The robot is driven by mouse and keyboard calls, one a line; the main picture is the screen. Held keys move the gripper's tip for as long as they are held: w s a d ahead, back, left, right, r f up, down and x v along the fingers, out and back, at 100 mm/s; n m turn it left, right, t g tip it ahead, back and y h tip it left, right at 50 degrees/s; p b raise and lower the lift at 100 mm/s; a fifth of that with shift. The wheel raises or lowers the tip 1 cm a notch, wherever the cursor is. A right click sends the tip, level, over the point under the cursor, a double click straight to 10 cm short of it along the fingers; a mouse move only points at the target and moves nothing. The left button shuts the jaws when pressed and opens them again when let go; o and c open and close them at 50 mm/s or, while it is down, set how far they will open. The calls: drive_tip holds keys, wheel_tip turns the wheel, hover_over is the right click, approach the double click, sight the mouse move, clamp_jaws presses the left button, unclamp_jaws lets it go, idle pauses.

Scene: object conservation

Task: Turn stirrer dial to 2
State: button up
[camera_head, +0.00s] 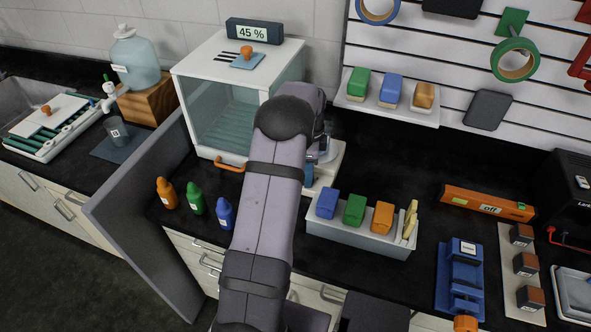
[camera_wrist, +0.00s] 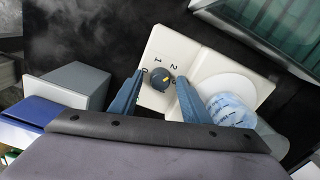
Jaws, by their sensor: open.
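The cream stirrer (camera_wrist: 187,48) lies beyond my gripper in the wrist view. Its round dark dial (camera_wrist: 157,81) has a small yellow mark on its right side, with printed 1 and 2 above it. I cannot tell exactly which number the mark points to. A clear beaker with blue contents (camera_wrist: 230,108) stands on the stirrer's round white plate (camera_wrist: 222,86). My gripper (camera_wrist: 160,76) is open, its blue fingers on either side of the dial; contact is not clear. In the head view my arm hides most of the stirrer (camera_head: 332,160).
A glass-fronted cabinet (camera_head: 232,110) reading 45 % stands left of the stirrer. A grey bin (camera_head: 358,236) with coloured blocks is in front of it. Several small bottles (camera_head: 195,199) stand at the left counter edge.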

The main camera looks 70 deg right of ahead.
drive_tip(key=shift+n, duration=0.4)
